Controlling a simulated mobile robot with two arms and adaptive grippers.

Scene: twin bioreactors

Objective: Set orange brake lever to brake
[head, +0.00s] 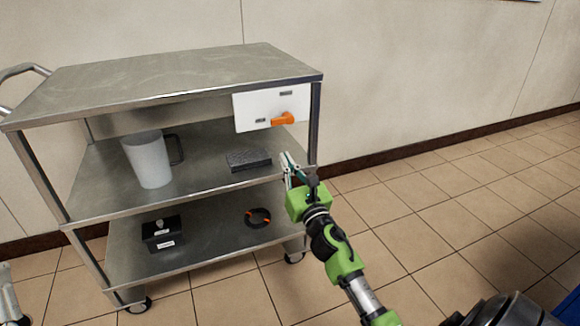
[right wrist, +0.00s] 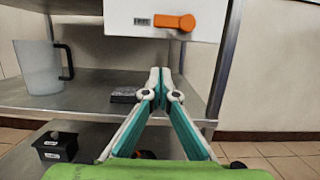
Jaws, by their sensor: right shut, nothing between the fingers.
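The orange brake lever (head: 283,119) is on a white panel (head: 258,106) at the right end of the steel cart, under its top shelf. It points sideways, nearly level. In the right wrist view the lever (right wrist: 175,22) lies across the panel (right wrist: 130,14), with its round end at the right and a small label at its left tip. My right gripper (head: 287,160) is shut and empty, below the lever and apart from it. In the right wrist view its fingertips (right wrist: 160,72) meet under the panel.
The steel cart (head: 170,75) holds a white jug (head: 150,160) and a dark flat block (head: 248,160) on the middle shelf. A black box (head: 161,234) and a dark ring (head: 257,217) lie on the lower shelf.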

